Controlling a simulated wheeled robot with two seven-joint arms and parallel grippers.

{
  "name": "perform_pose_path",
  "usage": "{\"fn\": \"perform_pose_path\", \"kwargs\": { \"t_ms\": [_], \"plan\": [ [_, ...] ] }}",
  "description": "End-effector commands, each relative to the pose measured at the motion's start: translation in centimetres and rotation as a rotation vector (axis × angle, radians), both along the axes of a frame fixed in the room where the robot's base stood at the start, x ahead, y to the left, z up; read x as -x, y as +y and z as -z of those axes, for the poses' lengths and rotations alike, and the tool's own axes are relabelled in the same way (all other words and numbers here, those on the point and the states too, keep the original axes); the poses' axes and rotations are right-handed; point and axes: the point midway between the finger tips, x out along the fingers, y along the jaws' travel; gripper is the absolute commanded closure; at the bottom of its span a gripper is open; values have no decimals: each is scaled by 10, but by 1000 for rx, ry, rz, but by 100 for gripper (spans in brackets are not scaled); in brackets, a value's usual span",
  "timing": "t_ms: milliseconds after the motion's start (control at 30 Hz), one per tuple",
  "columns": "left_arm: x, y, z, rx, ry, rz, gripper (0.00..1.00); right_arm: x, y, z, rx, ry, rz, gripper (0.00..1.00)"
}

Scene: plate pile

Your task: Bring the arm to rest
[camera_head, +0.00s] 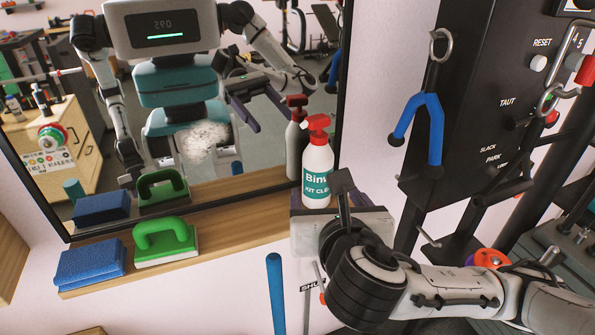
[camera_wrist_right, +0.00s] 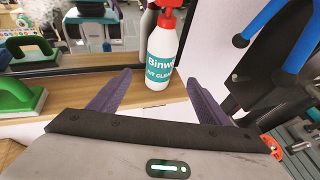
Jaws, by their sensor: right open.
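My right arm comes in from the right in the head view. Its gripper (camera_head: 326,210) is open and empty over the ledge, just in front of a white spray bottle (camera_head: 317,172) with a red trigger head and a teal label. In the right wrist view the two dark purple fingers (camera_wrist_right: 160,84) are spread wide, and the upright bottle (camera_wrist_right: 162,52) shows in the gap at their tips. I cannot tell whether the tips reach past its base, but neither finger looks to touch it. My left gripper is not directly in view.
A wooden ledge (camera_head: 220,207) runs below a mirror (camera_head: 265,148) with a whitish smear and my reflection. A green-handled pad (camera_head: 163,240) and blue sponges (camera_head: 90,264) lie at left. A black machine (camera_head: 490,75) with a blue-handled hook (camera_head: 421,125) stands at right.

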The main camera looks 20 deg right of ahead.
Motion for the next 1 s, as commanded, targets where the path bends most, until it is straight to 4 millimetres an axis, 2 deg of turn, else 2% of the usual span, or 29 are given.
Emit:
{"fn": "perform_pose_path", "kwargs": {
  "t_ms": [167, 267, 367, 467, 567, 700, 800, 1000],
  "plan": [
    [0, 0, 0, 0, 0, 0, 69, 2, 1, 2, -16, 1, 2, 29],
    [0, 0, 0, 0, 0, 0, 69, 7, 7, 15, -123, 13, 29, 29],
    [0, 0, 0, 0, 0, 0, 69, 18, 17, 43, -362, 34, 109, 29],
    [0, 0, 0, 0, 0, 0, 69, 36, 28, 80, -687, 64, 268, 29],
    [0, 0, 0, 0, 0, 0, 69, 59, 34, 115, -1010, 84, 494, 29],
    [0, 0, 0, 0, 0, 0, 69, 97, 36, 162, -1394, 80, 891, 29],
    [0, 0, 0, 0, 0, 0, 69, 125, 32, 189, -1593, 40, 1188, 29],
    [0, 0, 0, 0, 0, 0, 69, 182, 20, 232, -1823, -119, 1740, 29]
  ]
}}
